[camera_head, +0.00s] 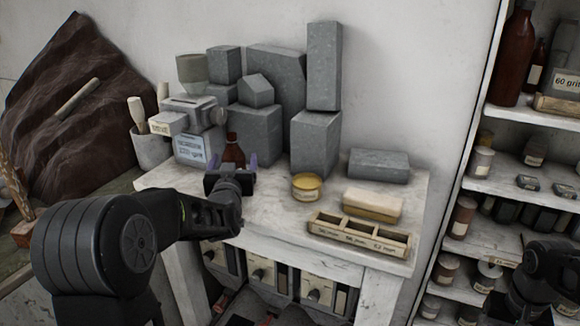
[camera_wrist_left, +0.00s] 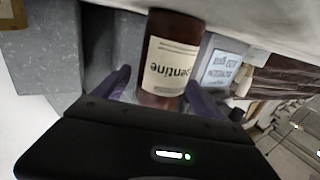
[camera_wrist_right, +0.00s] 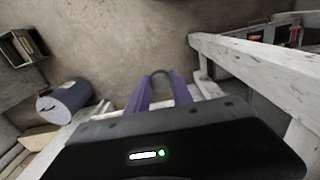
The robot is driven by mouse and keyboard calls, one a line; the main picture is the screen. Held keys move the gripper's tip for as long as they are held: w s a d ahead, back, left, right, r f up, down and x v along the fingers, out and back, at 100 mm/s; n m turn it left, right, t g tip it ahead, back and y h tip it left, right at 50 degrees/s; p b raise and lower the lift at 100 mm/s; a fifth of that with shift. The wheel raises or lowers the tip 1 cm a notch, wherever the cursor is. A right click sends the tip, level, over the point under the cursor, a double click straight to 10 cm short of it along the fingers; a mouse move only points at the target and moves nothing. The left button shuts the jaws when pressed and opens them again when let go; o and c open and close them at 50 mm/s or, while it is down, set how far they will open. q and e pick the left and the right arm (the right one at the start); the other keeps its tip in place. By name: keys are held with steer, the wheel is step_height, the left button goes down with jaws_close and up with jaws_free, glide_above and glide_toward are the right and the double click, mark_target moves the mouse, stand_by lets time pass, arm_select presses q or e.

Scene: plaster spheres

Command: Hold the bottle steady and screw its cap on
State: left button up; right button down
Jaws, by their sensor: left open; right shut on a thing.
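The brown bottle (camera_head: 232,153) stands on the left part of the marble-topped table (camera_head: 275,205). Its neck points up, and no cap is clearly visible on it. In the left wrist view the bottle (camera_wrist_left: 172,52) appears with a pale label ending in "entine". My left gripper (camera_head: 231,165) is open, with its purple fingers on either side of the bottle; contact cannot be told. My right gripper (camera_wrist_right: 160,82) is away from the table top at the right. It is shut on a small dark rounded thing, probably the cap (camera_wrist_right: 160,73), mostly hidden by the fingers.
Grey blocks (camera_head: 316,143) stand behind the bottle, and a grey scale (camera_head: 192,112) is at its left. A yellow-lidded tin (camera_head: 306,184), a pale block (camera_head: 372,205) and a divided wooden tray (camera_head: 358,237) lie to the right. Shelves (camera_head: 520,165) stand far right.

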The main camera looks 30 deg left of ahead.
arm_select(q)
steer(key=shift+c, duration=0.4)
jaws_close()
stand_by(0.6)
